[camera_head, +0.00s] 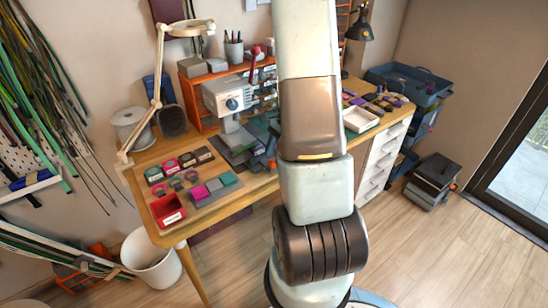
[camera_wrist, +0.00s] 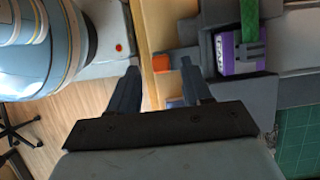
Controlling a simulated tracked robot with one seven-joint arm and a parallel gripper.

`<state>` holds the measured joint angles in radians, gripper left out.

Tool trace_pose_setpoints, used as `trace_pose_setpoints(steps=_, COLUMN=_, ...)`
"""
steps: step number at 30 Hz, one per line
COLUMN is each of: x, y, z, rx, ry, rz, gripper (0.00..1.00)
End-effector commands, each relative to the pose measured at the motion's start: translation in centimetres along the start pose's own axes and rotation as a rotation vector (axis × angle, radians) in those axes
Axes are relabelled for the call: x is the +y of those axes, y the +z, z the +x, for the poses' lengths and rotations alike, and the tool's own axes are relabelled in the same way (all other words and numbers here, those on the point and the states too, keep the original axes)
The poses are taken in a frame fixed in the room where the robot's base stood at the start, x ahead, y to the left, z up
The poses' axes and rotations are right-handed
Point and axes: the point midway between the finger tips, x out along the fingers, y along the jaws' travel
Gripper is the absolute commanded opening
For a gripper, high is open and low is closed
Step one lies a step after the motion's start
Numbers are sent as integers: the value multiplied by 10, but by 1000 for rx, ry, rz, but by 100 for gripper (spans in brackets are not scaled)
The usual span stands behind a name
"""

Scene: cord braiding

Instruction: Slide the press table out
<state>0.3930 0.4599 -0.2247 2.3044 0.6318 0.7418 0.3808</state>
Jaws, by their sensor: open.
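The press (camera_head: 226,96) is a light grey machine with a dark dial and a red-knobbed lever, standing on the wooden desk. Dark grey flat parts (camera_head: 236,141) lie at its foot; I take the press table to be among them, partly hidden by my arm. In the wrist view, my gripper (camera_wrist: 158,67) is open with nothing between its fingers, over the desk's wooden edge. Grey slabs (camera_wrist: 255,96) lie to its right, with a purple-and-white block (camera_wrist: 239,53) and a green strap on them. In the head view, my arm hides the gripper.
A small orange part (camera_wrist: 161,91) shows between the fingers. A green mat (camera_wrist: 298,140) lies at the lower right of the wrist view. On the desk stand a red tray (camera_head: 168,211), a white tray (camera_head: 360,119) and a lamp (camera_head: 158,75). Floor in front is clear.

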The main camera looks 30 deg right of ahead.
Motion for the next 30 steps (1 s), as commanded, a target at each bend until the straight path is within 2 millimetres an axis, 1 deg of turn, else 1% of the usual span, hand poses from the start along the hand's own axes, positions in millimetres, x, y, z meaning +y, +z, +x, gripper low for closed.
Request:
trace_pose_setpoints(steps=1, x=-1, y=0, z=-8, rx=4, ry=-3, rz=-2, gripper=49)
trace_pose_setpoints(steps=12, x=-1, y=0, z=-70, rx=3, ry=-3, rz=-1, gripper=49)
trace_pose_setpoints(steps=18, x=0, y=-1, z=-99, rx=2, ry=-2, rz=0, gripper=49)
trace_pose_setpoints(steps=24, x=0, y=-1, z=-113, rx=0, ry=0, rz=1, gripper=49)
trace_pose_setpoints(steps=30, x=0, y=-1, z=-115, rx=0, ry=0, rz=2, gripper=49)
